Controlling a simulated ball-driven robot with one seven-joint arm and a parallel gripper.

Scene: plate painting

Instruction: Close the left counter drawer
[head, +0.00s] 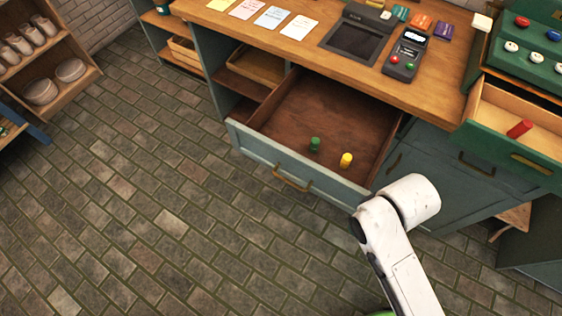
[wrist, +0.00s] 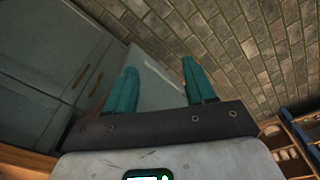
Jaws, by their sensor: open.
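The left counter drawer (head: 272,165) is pulled well out from under the wooden counter, its blue-grey front facing the open floor. Its brass handle (head: 291,180) is in the middle of that front. The head view shows my white arm right of the drawer, but not the fingers.
A green-fronted drawer (head: 510,150) at the right is also open, with a red peg (head: 519,128) in it. The counter (head: 350,75) holds cards, a card terminal (head: 406,55) and a dark tray. Shelves (head: 45,60) stand at the left. The brick floor (head: 150,190) between is clear.

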